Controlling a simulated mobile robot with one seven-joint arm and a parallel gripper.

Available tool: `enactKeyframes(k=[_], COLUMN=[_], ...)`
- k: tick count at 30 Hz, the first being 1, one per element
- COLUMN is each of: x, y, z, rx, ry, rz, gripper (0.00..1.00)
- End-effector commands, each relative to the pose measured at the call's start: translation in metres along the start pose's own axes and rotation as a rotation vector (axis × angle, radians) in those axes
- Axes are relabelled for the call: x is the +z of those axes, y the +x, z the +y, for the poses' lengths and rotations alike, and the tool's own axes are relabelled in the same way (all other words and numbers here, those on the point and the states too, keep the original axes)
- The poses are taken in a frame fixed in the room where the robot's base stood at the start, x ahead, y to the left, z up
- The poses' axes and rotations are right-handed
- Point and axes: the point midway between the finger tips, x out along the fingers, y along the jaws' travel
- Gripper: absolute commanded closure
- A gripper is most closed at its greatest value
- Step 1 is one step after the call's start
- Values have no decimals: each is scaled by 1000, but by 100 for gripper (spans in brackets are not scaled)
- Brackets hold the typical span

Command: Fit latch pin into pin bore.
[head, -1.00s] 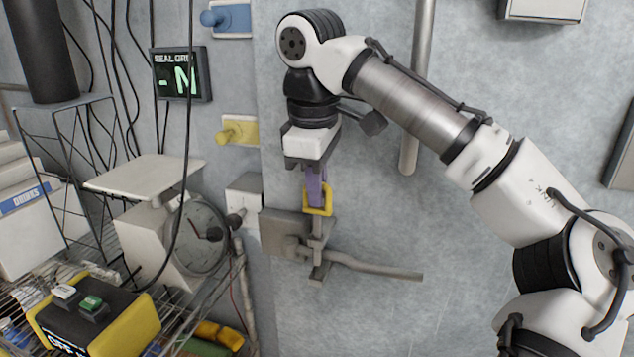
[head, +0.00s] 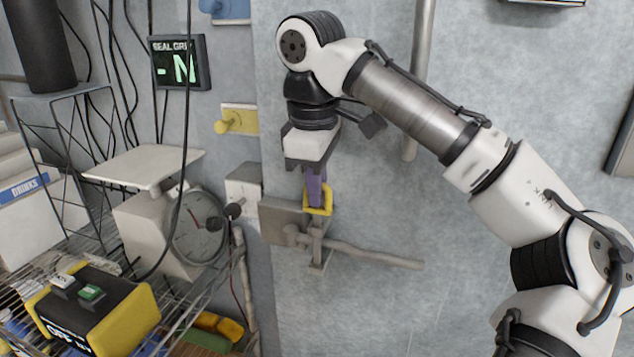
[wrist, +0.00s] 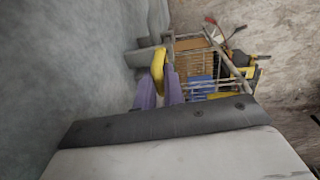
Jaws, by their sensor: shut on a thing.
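My gripper (head: 316,192) points down in the head view, its purple fingers shut on the yellow ring handle of the latch pin (head: 319,208). The ring sits between and below the fingertips. In the wrist view, the yellow ring (wrist: 157,64) shows at the purple fingers (wrist: 159,93). Directly below the ring is the grey latch assembly (head: 282,221) on the pale panel, with a narrow upright part (head: 316,247) in line with the ring. The pin's shank and the bore opening cannot be told apart there, so how far the pin is in is unclear.
A grey lever (head: 375,258) extends right from the latch. A dial scale (head: 198,228) and a yellow-black button box (head: 95,312) stand on the wire rack at left. A vertical pipe (head: 420,80) runs behind my arm. The panel right of the latch is clear.

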Motion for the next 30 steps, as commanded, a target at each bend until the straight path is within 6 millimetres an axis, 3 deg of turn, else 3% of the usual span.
enactKeyframes(k=[29,30], x=[0,0], y=[22,22], z=[-3,-3], rx=[0,0], ry=[0,0], rz=[0,0], gripper=[100,88])
